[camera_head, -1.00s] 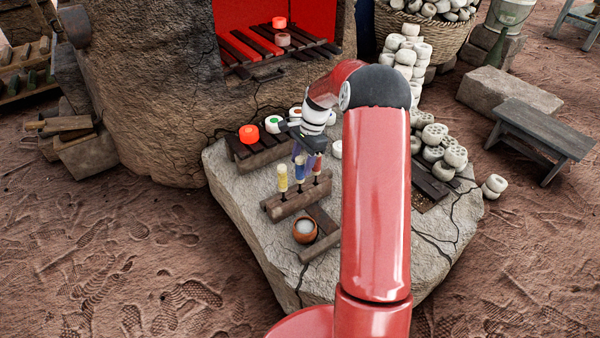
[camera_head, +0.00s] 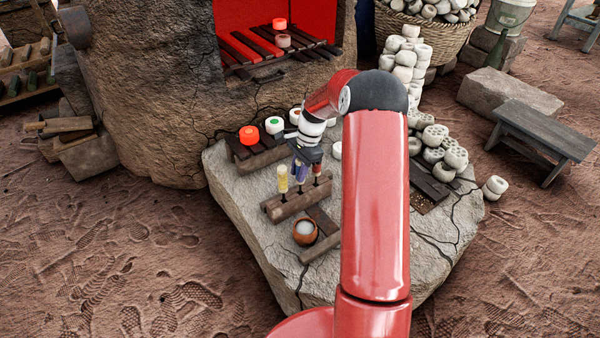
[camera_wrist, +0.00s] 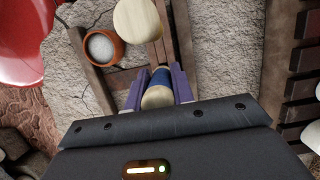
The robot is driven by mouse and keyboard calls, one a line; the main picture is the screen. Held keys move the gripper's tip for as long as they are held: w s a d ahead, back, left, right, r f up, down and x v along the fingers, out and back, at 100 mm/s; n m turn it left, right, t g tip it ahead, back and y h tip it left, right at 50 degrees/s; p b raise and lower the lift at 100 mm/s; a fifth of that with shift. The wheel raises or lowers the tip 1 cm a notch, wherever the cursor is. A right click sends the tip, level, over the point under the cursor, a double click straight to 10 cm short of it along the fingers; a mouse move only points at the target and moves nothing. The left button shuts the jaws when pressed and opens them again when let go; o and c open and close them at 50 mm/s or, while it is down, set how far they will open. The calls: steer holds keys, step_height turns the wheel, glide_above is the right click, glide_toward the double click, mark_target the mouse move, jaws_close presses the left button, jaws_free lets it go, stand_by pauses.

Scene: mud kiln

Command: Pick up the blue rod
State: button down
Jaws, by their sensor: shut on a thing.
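The blue rod (camera_wrist: 160,76) is blue with a cream end. In the wrist view it sits between the two purple fingers of my gripper (camera_wrist: 158,90), which are shut on it. In the head view my gripper (camera_head: 301,168) is over the wooden rod rack (camera_head: 283,209), with the blue rod (camera_head: 302,174) upright and partly hidden by the fingers. A yellow rod (camera_head: 282,180) stands to its left and a red-marked rod (camera_head: 317,168) to its right. I cannot tell whether the blue rod's lower end is still in the rack.
A small bowl of white stuff (camera_head: 305,232) is in front of the rack. Behind it, a slatted rack (camera_head: 238,150) bears a glowing orange piece (camera_head: 249,135) and several white ones. White pieces are piled right of my arm, beside the kiln (camera_head: 150,90).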

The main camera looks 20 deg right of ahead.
steer(key=shift+r, duration=0.1)
step_height(320, 180, up, 20)
steer(key=p, duration=0.2)
stand_by(0.4)
steer(key=shift+p, duration=0.4)
